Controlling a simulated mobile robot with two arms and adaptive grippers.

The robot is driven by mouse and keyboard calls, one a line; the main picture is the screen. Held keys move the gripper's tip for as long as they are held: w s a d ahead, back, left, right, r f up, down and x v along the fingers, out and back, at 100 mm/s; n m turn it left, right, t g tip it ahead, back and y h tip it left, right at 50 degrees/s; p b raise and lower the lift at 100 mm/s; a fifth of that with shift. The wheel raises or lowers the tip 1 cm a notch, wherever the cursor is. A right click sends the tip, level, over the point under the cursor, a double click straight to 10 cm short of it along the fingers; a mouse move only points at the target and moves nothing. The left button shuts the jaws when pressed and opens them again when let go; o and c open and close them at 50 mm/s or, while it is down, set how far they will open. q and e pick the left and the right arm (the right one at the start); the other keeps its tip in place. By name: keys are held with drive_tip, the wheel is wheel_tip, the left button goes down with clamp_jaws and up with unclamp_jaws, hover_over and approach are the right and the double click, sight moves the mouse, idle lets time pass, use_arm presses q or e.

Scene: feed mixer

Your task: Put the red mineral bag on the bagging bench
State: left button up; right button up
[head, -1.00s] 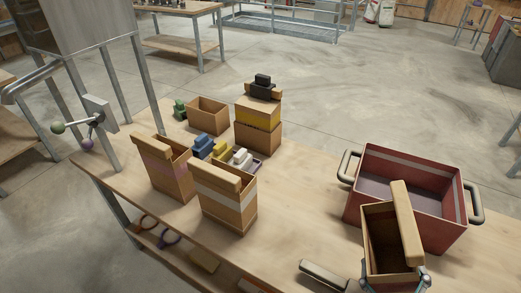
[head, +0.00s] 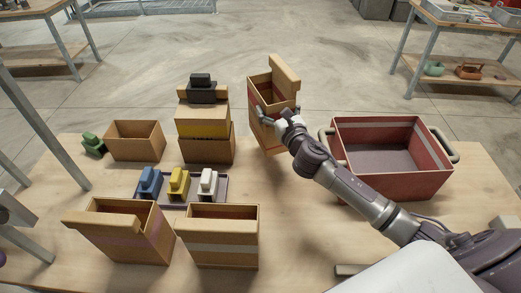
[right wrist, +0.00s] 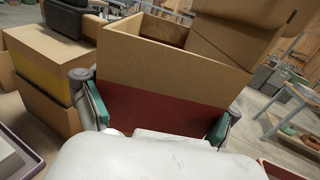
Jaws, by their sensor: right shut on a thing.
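The red mineral bag is an open-topped tan box-shaped bag with a dark red band (head: 264,103); it also shows in the right wrist view (right wrist: 150,112). My right gripper (head: 277,122) is shut on it, with its fingers (right wrist: 155,110) at either side of the red band. The bag is slightly tilted near the far edge of a wooden bench (head: 300,225), left of a red tub. I cannot tell whether its base touches the bench. The frames do not label which bench is the bagging bench. My left gripper is not in view.
The red tub (head: 432,178) stands right. A yellow-banded bag (head: 202,120) with a black weight sits on a box, beside an open box (head: 135,140). Purple-banded (head: 125,235) and white-banded (head: 217,240) bags stand in front of a tray with coloured weights. Bench between white-banded bag and tub is clear.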

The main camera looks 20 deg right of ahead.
drive_tip(key=f, duration=0.1)
drive_tip(key=f+b, duration=0.1)
drive_tip(key=f, duration=0.3)
drive_tip(key=shift+w+d+f, duration=0.15)
drive_tip(key=shift+w+f, duration=0.05)
drive_tip(key=shift+w, duration=0.05)
wheel_tip(320, 180, down, 4)
drive_tip(key=shift+r+b, duration=0.25)
drive_tip(key=shift+b, duration=0.6)
drive_tip(key=shift+f, duration=0.3)
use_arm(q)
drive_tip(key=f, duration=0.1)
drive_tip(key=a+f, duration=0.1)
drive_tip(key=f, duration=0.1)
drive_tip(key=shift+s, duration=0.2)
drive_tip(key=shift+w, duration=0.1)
use_arm(e)
drive_tip(key=o, duration=1.6)
drive_tip(key=shift+f, duration=0.1)
